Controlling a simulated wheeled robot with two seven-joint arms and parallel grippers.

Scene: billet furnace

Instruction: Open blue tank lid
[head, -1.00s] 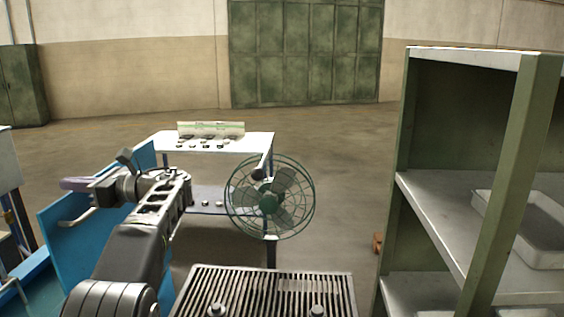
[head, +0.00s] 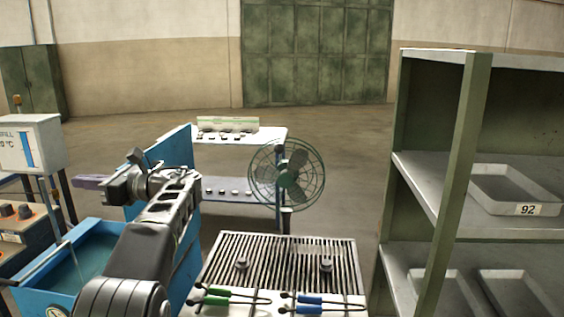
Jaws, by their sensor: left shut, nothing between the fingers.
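The blue tank (head: 40,290) stands at the lower left, with teal liquid visible inside. Its blue lid (head: 165,146) stands raised, roughly upright, at the tank's right side, partly hidden behind my left arm. My left gripper (head: 88,182) is shut and empty, pointing left above the tank, on the open side of the raised lid. Whether the gripper or wrist touches the lid cannot be told. My right gripper is not in view.
A slatted grate table (head: 290,252) with green-handled tongs (head: 222,291) and blue-handled tongs (head: 312,300) is right of my arm. Behind are a fan (head: 287,176) and white bench (head: 250,133). A tray shelf (head: 470,238) stands right; a control box (head: 38,148) stands left.

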